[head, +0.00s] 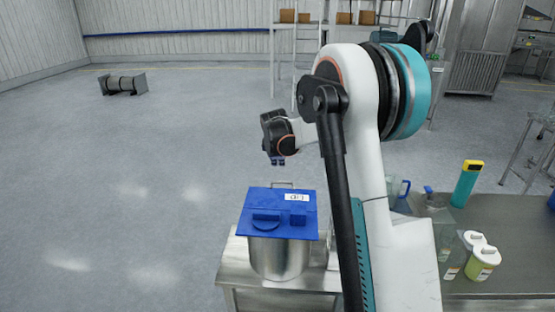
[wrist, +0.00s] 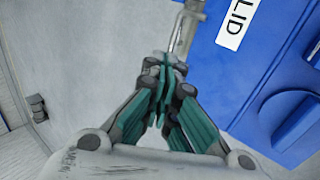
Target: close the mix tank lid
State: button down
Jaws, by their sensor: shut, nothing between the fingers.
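The mix tank is a steel pot (head: 280,258) on a low steel stand. Its blue square lid (head: 278,222), with a white label reading "LID" and a raised round part, lies flat over the top of the tank. In the wrist view the lid (wrist: 235,100) fills the right side. My gripper (head: 277,160) is above the back of the lid in the head view, apart from it. In the wrist view my gripper's fingers (wrist: 162,75) are together with nothing between them. A thin metal handle or bar (wrist: 186,30) shows just beyond the fingertips; I cannot tell if they touch.
The steel stand (head: 285,297) carries the tank. A grey counter (head: 515,235) at right holds a teal bottle (head: 467,185), a blue-handled jug (head: 399,193) and white-lidded containers (head: 483,258). Open grey floor lies to the left, with a dark machine (head: 123,85) far back.

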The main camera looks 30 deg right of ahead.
jog(key=w+d+f+g+y, duration=0.1)
jog(key=f, duration=0.1)
jog(key=w+d+f+g+y, duration=0.1)
jog(key=w+f+g, duration=0.1)
jog(key=f, duration=0.1)
jog(key=w+d+f+g+y, duration=0.1)
jog(key=w+f, duration=0.1)
jog(key=f, duration=0.1)
jog(key=shift+w+d+f+g+b, duration=0.1)
jog(key=shift+w+d+g+b, duration=0.1)
jog(key=shift+d+g+b, duration=0.2)
jog(key=shift+w+d+f+b, duration=0.1)
jog(key=shift+w+f+b, duration=0.15)
jog(key=shift+f, duration=0.55)
jog(key=shift+w+d+f+b, duration=0.1)
jog(key=shift+f+b, duration=0.15)
jog(key=shift+f, duration=0.5)
